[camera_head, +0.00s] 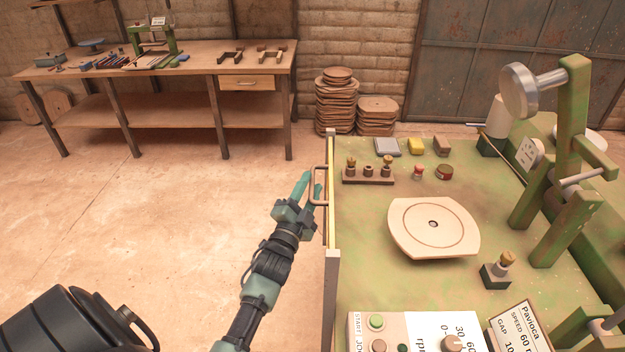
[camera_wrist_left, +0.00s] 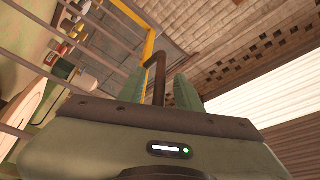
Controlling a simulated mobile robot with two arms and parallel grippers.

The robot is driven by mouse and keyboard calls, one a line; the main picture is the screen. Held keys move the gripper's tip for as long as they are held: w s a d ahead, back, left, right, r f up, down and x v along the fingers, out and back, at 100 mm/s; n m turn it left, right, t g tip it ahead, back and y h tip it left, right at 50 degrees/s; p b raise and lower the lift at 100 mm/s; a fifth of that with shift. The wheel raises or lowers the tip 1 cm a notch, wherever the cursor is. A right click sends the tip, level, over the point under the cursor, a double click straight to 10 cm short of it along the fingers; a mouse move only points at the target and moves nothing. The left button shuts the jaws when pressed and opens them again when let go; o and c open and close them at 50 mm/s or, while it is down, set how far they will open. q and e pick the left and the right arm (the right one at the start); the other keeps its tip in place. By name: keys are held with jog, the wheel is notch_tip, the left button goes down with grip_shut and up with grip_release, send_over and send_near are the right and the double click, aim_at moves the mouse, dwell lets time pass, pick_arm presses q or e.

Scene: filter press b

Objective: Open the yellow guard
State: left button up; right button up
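The yellow guard (camera_head: 331,205) stands upright along the left edge of the green machine table and shows almost edge-on. Its yellow frame and grey bars also show in the left wrist view (camera_wrist_left: 149,45). A brown handle (camera_head: 320,168) sticks out on its left side. My left gripper (camera_head: 310,187) is at this handle. In the left wrist view its two green fingers are apart, with the handle bar (camera_wrist_left: 159,82) between them and gaps beside it. Contact cannot be made out. My right gripper is out of view.
The green table (camera_head: 365,225) carries a pale round plate (camera_head: 433,227), a small rack (camera_head: 368,176), a control box (camera_head: 376,335) and a green press frame (camera_head: 570,150). A wooden workbench (camera_head: 180,95) stands at the back left. The floor left of the guard is clear.

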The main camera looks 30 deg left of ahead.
pick_arm(q)
jog(key=shift+w+a+r, duration=0.1)
jog(key=shift+w+r, duration=0.1)
jog(key=shift+w, duration=0.4)
grip_shut()
dwell(1.1)
